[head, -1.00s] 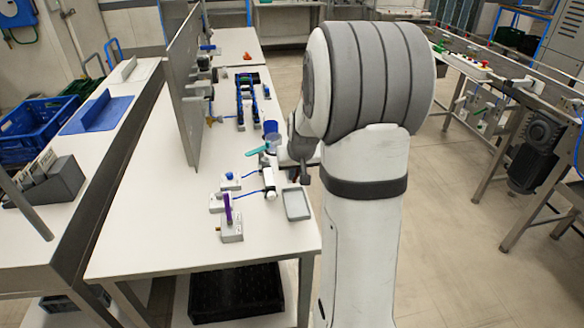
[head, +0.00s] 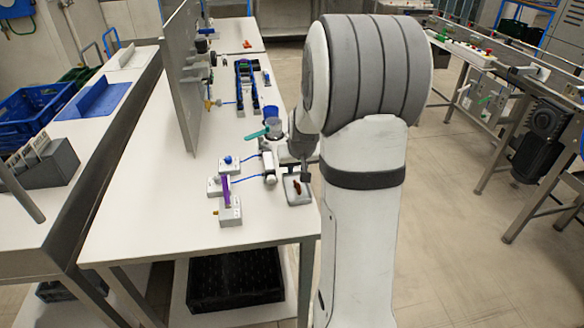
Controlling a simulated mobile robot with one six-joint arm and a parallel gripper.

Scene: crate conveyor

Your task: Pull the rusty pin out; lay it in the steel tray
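The small grey steel tray (head: 306,198) lies near the right edge of the white table. A short rusty brown pin (head: 297,187) shows within the tray's outline. I cannot tell whether it rests on the tray floor or is just above it. My gripper (head: 304,177) points down at the tray's back edge, close beside the pin. Its fingers are small and dark, so I cannot tell whether they are open or touch the pin.
Left of the tray stand small grey blocks, one with an upright purple piece (head: 225,191) and one with a blue knob (head: 228,160). A blue cup (head: 273,128) and a teal handle (head: 252,135) are behind. An upright grey panel (head: 183,90) stands at the left. The front table surface is clear.

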